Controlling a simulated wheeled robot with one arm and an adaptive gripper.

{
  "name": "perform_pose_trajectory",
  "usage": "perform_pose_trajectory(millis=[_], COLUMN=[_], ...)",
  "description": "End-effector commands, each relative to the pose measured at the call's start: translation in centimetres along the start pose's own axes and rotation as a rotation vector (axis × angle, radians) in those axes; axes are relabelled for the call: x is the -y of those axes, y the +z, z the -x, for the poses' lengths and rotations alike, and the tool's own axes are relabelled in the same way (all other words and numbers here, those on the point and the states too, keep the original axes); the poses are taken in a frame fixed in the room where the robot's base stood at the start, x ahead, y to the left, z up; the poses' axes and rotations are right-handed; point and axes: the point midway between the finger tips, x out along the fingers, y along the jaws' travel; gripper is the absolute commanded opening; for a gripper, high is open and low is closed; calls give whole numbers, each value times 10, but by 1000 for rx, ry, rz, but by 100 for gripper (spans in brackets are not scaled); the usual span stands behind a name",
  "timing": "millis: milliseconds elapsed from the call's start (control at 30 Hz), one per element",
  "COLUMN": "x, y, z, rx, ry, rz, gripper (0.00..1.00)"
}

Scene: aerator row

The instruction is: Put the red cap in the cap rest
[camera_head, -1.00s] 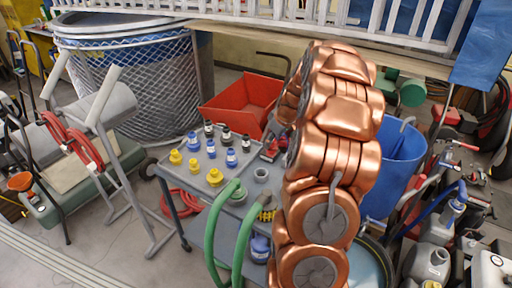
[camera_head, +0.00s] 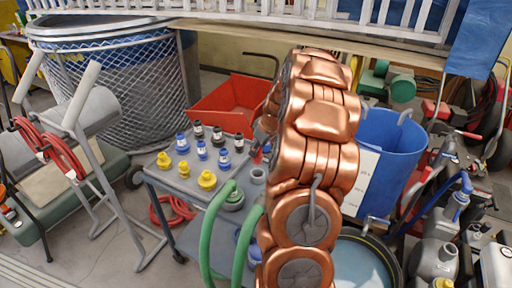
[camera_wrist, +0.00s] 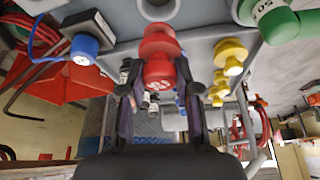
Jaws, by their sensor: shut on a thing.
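The red cap (camera_wrist: 158,70) is between the two dark fingers of my gripper (camera_wrist: 158,84) in the wrist view, and the gripper is shut on it. In the head view only a small red part (camera_head: 257,158) shows beside my copper arm, which hides most of the gripper. A grey round cup, which looks like the cap rest (camera_head: 257,176), stands on the cart's right side, just below the red part. A grey ring, likely the same cup, shows at the top edge of the wrist view (camera_wrist: 158,9), apart from the cap.
The grey cart (camera_head: 165,180) carries several yellow (camera_head: 207,180), blue (camera_head: 183,143) and black-and-white (camera_head: 217,136) fittings left of the cup. Green hoses (camera_head: 215,235) arch at its front. A red bin (camera_head: 228,103) stands behind, a blue bin (camera_head: 392,150) to the right.

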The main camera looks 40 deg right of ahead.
Motion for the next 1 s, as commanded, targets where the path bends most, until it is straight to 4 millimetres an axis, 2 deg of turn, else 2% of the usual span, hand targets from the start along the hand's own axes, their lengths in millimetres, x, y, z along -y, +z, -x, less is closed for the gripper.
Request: perform_pose_trajectory(millis=[567,1000], x=[2,1], y=[13,12], z=[-35,-34], rx=[0,-1], ry=[-2,0], rz=[3,5], gripper=[0,0])
